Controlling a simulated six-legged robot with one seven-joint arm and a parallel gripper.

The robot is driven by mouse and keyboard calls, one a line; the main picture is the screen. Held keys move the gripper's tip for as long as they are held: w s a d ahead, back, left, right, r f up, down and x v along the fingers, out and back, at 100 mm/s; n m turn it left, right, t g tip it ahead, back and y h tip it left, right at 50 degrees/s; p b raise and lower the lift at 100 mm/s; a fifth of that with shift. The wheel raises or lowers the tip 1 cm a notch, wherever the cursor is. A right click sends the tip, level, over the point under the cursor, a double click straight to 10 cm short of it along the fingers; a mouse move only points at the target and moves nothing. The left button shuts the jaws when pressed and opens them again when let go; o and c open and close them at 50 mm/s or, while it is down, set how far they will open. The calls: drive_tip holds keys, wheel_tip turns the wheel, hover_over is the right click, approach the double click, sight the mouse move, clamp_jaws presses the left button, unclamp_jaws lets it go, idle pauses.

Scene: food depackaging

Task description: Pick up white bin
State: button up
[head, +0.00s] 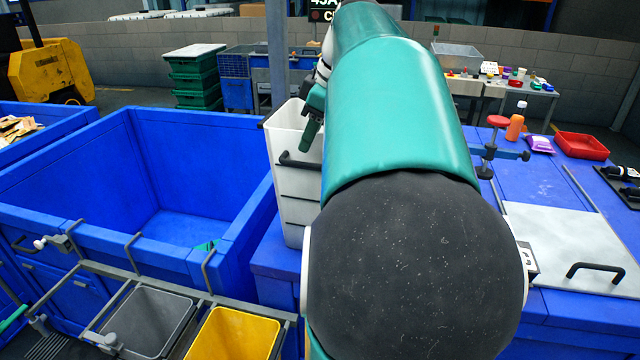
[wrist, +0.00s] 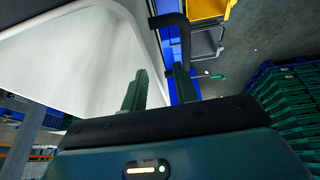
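The white bin (head: 296,190) is a tall, open-topped container with a black handle (head: 299,161) on its front. It stands upright on the blue surface left of my arm, which hides its right part. My gripper (head: 313,122) is at the bin's upper right, pointing down. In the wrist view, the white bin (wrist: 70,75) fills the left side. My gripper (wrist: 160,78) has its fingers apart, one over the bin's inside and one outside, with the rim between them. The black handle (wrist: 168,20) shows close to the outer finger; contact is unclear.
A large blue crate (head: 185,235) stands left of the bin. A grey bin (head: 150,318) and a yellow bin (head: 235,333) hang in front of it. Right of my arm are a white board (head: 565,245), a red-topped clamp (head: 497,122) and a red tray (head: 582,146).

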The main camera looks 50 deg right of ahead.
sight(307, 160)
drive_tip(key=shift+x, duration=1.4)
drive_tip(key=shift+f, duration=0.25)
clamp_jaws()
idle(0.8)
